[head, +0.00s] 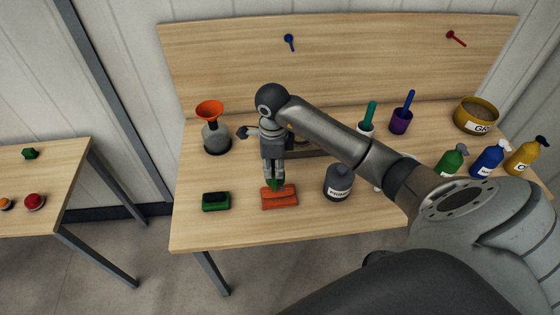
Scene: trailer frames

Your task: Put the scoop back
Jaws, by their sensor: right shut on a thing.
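My right gripper (274,182) points down over the front left part of the wooden workbench (330,225). It is shut on a small green thing (275,186), mostly hidden by the fingers. I cannot tell whether this is the scoop. Just below it is an orange-red block (280,199) on the bench; I cannot tell whether the two touch. A small blue tool (289,42) and a small red tool (456,38) are on the upright back panel (370,65). My left gripper is not in view.
A green-black block (216,202), a grey flask with an orange funnel (210,112) and a dark bottle (338,183) stand near the gripper. Cups with handles, a yellow bowl (477,117) and several pump bottles are to the right. The bench's front edge is mostly clear.

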